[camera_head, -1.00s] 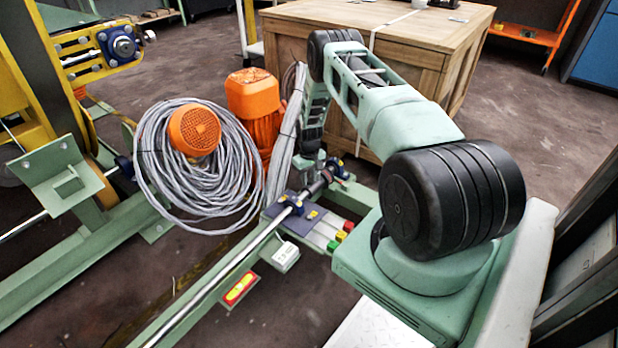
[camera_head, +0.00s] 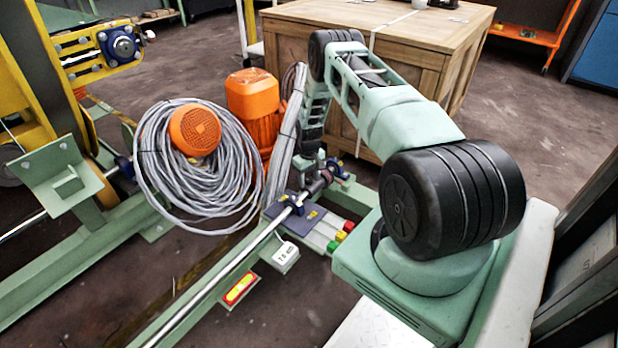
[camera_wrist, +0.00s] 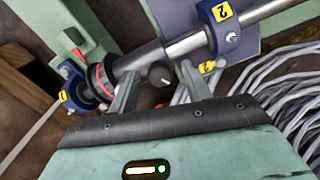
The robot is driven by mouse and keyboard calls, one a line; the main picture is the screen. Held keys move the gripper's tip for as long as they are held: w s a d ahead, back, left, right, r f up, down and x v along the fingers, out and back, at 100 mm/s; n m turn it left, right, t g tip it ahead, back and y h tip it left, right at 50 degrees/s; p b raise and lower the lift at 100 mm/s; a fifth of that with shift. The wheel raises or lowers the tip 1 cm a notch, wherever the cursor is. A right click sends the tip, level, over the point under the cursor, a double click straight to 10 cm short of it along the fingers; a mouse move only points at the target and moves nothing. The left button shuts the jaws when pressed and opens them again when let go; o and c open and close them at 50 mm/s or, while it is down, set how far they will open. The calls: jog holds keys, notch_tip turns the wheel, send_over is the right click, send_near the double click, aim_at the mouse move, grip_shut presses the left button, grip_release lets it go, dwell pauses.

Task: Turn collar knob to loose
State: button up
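The collar knob (camera_wrist: 160,76) is small, dark and slotted. In the wrist view it sticks out of a black collar (camera_wrist: 138,62) around a silver shaft (camera_wrist: 262,12). My gripper (camera_wrist: 157,84) is open, one finger on each side of the knob, with gaps showing on both sides. I cannot tell how far the knob lies in depth from the fingers. A red-marked ring (camera_wrist: 100,80) sits at the collar's left end. In the head view the collar (camera_head: 318,183) is small, and my gripper is mostly hidden behind my arm's end.
Blue shaft supports with yellow tags 2 (camera_wrist: 222,12) and 1 (camera_wrist: 63,97) flank the collar. A grey cable coil (camera_head: 185,195) hangs to the left, and loose cables (camera_wrist: 285,90) lie close to the right finger. An orange motor (camera_head: 252,95) and wooden crate (camera_head: 410,45) stand behind.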

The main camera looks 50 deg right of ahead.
aim_at(309, 179)
jog(key=shift+r, duration=0.1)
notch_tip(309, 179, up, 17)
jog(key=p, duration=0.4)
jog(key=shift+p, duration=0.4)
jog(key=shift+a+r, duration=0.1)
jog(key=shift+r, duration=0.05)
